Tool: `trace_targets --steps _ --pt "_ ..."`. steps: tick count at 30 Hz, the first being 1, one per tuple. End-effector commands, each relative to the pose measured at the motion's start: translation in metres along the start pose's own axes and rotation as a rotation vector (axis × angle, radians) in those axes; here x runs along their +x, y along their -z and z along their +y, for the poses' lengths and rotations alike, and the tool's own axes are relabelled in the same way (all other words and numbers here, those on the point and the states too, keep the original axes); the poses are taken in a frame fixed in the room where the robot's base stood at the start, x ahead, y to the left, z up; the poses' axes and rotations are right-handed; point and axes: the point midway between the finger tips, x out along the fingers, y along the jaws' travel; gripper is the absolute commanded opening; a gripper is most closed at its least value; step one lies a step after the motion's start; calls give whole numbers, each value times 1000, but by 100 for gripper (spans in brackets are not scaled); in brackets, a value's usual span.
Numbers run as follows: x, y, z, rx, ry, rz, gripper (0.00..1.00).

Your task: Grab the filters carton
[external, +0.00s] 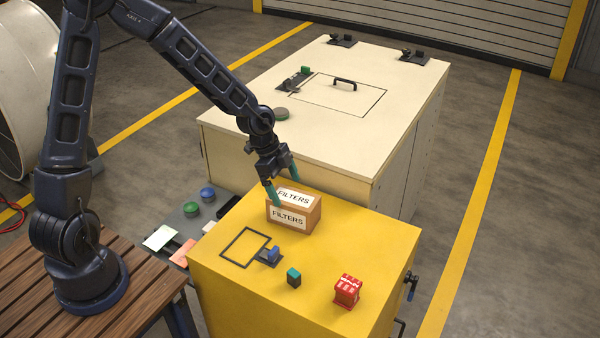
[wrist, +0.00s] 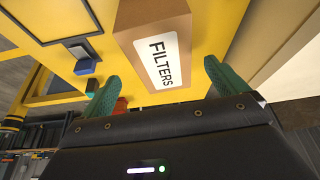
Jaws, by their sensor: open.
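The filters carton (external: 305,213) is a brown box with white labels reading FILTERS on its top and front. It stands on the yellow cabinet top (external: 222,280), close to the cream cabinet. My gripper (external: 281,186) is right at the carton, its teal fingers spread, one at the box's left side and one behind its top. In the wrist view the carton (wrist: 150,22) lies ahead, between and beyond the two green fingertips of my open gripper (wrist: 160,78). I cannot tell whether a finger touches the carton.
On the yellow top are a blue block (external: 273,254) by a black square outline, a teal block (external: 293,277) and a red item (external: 347,290). The cream cabinet (external: 340,130) stands directly behind. A grey shelf (external: 185,222) with green and blue buttons is at left.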

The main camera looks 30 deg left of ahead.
Motion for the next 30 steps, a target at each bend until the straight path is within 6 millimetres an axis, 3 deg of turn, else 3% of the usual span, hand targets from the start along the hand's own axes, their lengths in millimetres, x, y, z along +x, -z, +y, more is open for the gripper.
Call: trace_targets --steps 15,30 --pt "47 8 -3 1 -1 0 98" --pt "50 7 -4 0 1 0 98"
